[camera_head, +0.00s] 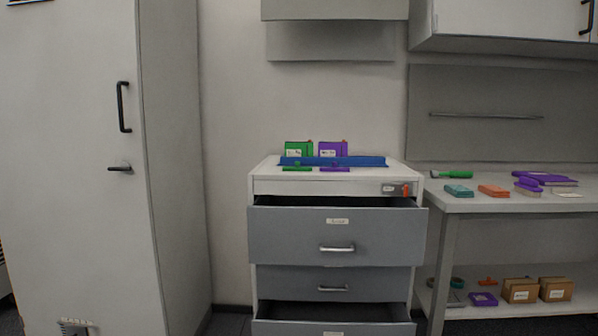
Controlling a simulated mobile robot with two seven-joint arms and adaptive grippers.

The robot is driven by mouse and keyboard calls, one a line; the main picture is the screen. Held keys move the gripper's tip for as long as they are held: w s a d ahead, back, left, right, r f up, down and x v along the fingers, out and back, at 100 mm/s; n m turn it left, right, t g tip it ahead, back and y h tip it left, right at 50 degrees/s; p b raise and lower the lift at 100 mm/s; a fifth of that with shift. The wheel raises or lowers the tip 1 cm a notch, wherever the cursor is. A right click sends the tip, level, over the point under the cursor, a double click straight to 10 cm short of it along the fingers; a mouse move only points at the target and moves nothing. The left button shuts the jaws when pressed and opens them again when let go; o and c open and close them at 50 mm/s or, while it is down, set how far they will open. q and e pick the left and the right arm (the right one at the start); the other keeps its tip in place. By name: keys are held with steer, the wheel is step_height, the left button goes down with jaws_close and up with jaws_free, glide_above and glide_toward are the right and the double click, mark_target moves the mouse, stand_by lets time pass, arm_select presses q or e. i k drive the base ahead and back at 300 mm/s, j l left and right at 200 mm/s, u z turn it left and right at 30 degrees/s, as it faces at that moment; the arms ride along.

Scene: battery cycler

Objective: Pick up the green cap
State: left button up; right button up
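A small flat green piece with a raised knob (297,168), which looks like the green cap, lies on the white top of the drawer cabinet (272,187). It sits in front of a blue strip (362,161). A similar purple piece (335,169) lies just right of it. Behind the strip stand a green box (293,147) and a purple box (326,147), both with white labels. Neither of my grippers shows in this view.
The upper drawer (300,235) and a lower drawer (280,328) are pulled out. A grey and orange item (395,189) is at the cabinet's front right. A workbench (440,203) with brushes and pads stands right; a tall cabinet (70,230) stands left.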

mark_target(297, 169)
steer(key=k+z, duration=0.1)
steer(key=z, duration=0.35)
steer(key=k+z, duration=0.15)
steer(key=z, duration=0.3)
steer(key=k+l+z, duration=0.1)
steer(key=z, duration=0.35)
steer(key=i+j+z, duration=0.2)
steer(key=j, duration=0.25)
steer(key=j+z, duration=0.15)
steer(key=j, duration=0.25)
steer(key=i+j, duration=0.1)
steer(key=j, duration=0.6)
steer(key=i+j, duration=0.1)
steer(key=j, duration=0.6)
steer(key=i+j, duration=0.1)
steer(key=j, duration=0.6)
steer(key=i+j, duration=0.1)
steer(key=j, duration=0.55)
steer(key=i+j, duration=0.1)
steer(key=j, duration=0.6)
steer(key=u, duration=0.15)
steer(key=j+z, duration=0.15)
steer(key=j, duration=0.15)
